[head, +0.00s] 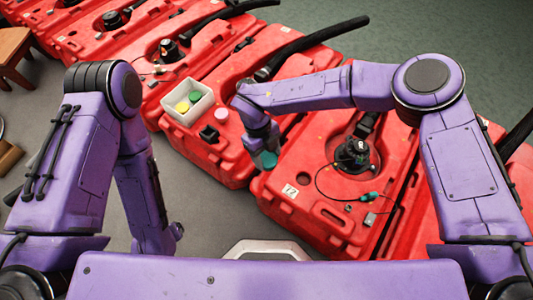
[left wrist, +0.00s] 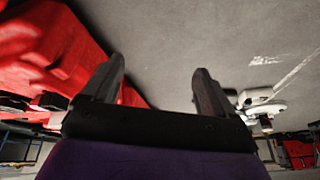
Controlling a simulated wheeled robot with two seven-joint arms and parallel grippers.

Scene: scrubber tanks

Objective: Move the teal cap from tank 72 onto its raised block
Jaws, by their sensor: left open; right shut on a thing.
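The teal cap (head: 266,160) is in my right gripper (head: 264,149), which is shut on it above the near left corner of tank 72 (head: 320,210). The fingers hide part of the cap. Tank 72 is the red tank with a white "72" label and a black fitting (head: 353,154) on top. I cannot tell for sure which part is the cap's raised block. My left gripper hangs low at the left in the head view, mostly hidden by its own arm. In the left wrist view my left gripper (left wrist: 158,88) is open and empty above the grey floor.
A white bin (head: 165,105) with yellow and green caps stands on the neighbouring red tank (head: 225,165). A pink cap (head: 221,115) and a black piece (head: 208,134) are beside it. A thin cable with a teal connector (head: 370,197) lies on tank 72. Black hoses rise behind.

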